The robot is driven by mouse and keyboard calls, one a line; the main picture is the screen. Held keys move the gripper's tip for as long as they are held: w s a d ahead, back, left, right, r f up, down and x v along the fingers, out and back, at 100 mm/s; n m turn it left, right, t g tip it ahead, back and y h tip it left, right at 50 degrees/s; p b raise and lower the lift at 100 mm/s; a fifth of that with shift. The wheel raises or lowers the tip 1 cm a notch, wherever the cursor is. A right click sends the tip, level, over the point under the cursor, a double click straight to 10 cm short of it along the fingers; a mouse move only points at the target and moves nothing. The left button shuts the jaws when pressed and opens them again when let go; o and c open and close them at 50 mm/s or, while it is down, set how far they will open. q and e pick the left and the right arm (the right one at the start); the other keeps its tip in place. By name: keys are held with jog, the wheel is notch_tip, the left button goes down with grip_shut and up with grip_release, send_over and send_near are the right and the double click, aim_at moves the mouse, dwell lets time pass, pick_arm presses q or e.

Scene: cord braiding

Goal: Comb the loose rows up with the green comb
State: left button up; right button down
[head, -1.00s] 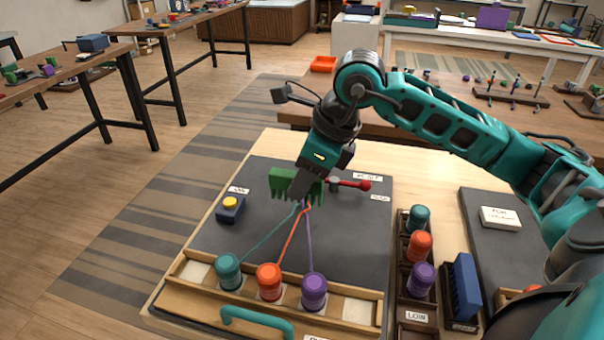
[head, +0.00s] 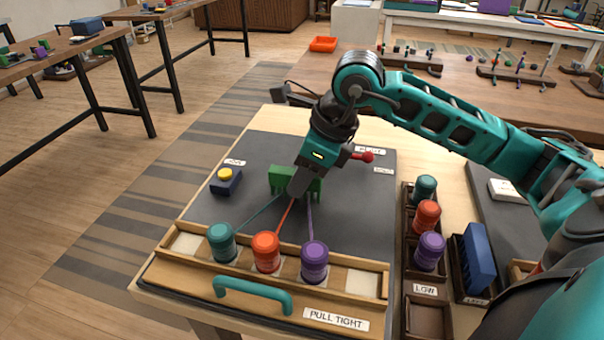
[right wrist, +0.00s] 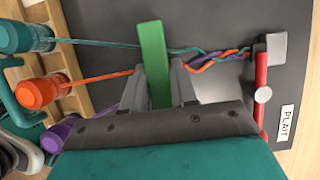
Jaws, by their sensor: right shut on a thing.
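The green comb (head: 283,177) is held in my right gripper (head: 297,191), over the cords on the dark board. In the right wrist view the comb (right wrist: 153,60) stands between the fingers (right wrist: 158,78), across the cords. A short braid (right wrist: 215,58) of teal, orange and purple runs from the comb to a grey clamp (right wrist: 270,48) with a red lever (right wrist: 262,92). Teal, orange and purple bobbins (head: 221,242) (head: 266,252) (head: 314,262) stand in the wooden tray, with straight cords to the comb. Whether the tines touch the cords is hidden. My left gripper is out of view.
A yellow button (head: 225,174) on a blue block sits at the board's left. A rack at the right holds spare bobbins (head: 427,217) beside a blue block (head: 478,257). A teal handle (head: 252,294) fronts the bobbin tray.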

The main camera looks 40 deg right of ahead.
dwell(0.3)
jog(key=shift+w+d, duration=1.05)
jog(key=shift+d, duration=0.1)
pick_arm(q)
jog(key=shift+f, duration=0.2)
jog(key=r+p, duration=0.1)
jog(key=p, duration=0.1)
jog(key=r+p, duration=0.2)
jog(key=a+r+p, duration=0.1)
jog(key=p, duration=0.1)
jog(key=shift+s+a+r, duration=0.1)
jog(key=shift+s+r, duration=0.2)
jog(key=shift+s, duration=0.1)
pick_arm(e)
notch_tip(320, 180, up, 9)
jog(key=shift+s+a, duration=0.35)
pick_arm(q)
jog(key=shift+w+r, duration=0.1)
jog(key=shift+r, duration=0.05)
